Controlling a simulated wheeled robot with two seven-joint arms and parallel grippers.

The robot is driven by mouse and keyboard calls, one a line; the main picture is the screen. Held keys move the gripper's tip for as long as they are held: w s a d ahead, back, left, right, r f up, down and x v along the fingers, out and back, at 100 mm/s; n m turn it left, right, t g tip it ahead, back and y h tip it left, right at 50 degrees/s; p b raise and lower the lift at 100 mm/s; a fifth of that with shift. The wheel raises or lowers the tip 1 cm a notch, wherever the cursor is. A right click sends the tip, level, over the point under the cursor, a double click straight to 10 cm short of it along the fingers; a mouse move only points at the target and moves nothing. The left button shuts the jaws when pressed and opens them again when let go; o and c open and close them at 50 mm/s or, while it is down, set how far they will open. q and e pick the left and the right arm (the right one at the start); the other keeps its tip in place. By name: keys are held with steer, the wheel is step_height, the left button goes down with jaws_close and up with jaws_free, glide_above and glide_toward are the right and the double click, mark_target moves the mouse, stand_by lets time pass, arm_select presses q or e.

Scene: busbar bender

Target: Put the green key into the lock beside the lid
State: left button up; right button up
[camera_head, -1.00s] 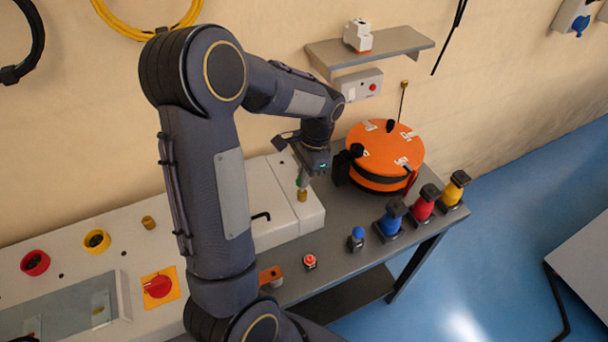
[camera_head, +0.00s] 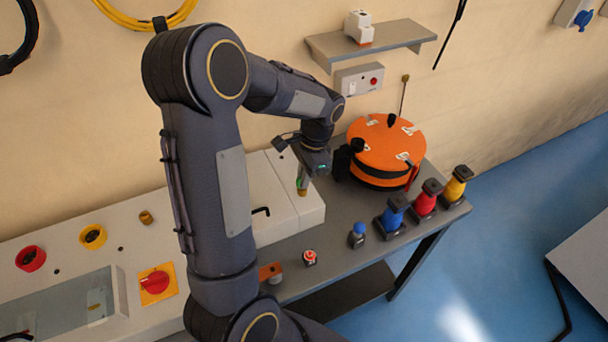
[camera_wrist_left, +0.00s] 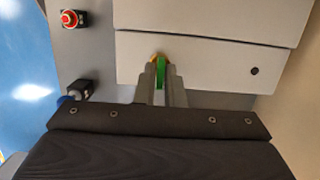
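My left gripper (camera_head: 305,174) is shut on the green key (camera_wrist_left: 161,74), which shows between the fingers in the left wrist view. In the head view only a sliver of the green key (camera_head: 301,182) shows. It is directly above the brass lock (camera_head: 302,192) on the white cabinet beside the lid (camera_head: 272,222), which has a black handle. In the wrist view a little brass of the lock (camera_wrist_left: 155,58) shows next to the key. I cannot tell whether the key's tip is inside the lock. My right gripper is not in view.
An orange drum (camera_head: 386,145) with black clamps stands close right of the gripper. Blue, red and yellow connectors (camera_head: 424,200) line the grey bench's right front edge. A wall shelf (camera_head: 371,46) and a small switch box (camera_head: 358,79) are behind. Buttons stand in front.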

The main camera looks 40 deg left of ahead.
arm_select(q)
steer(key=o, duration=0.4)
steer(key=shift+r, duration=0.1)
steer(key=r+p, duration=0.1)
steer(key=r, duration=0.1)
steer(key=w+r+p, duration=0.1)
steer(key=r, duration=0.2)
steer(key=r+p, duration=0.1)
steer(key=r, duration=0.1)
steer(key=shift+w+d+r+p, duration=0.2)
steer(key=shift+d+r+p, duration=0.05)
steer(key=shift+d+p, duration=0.15)
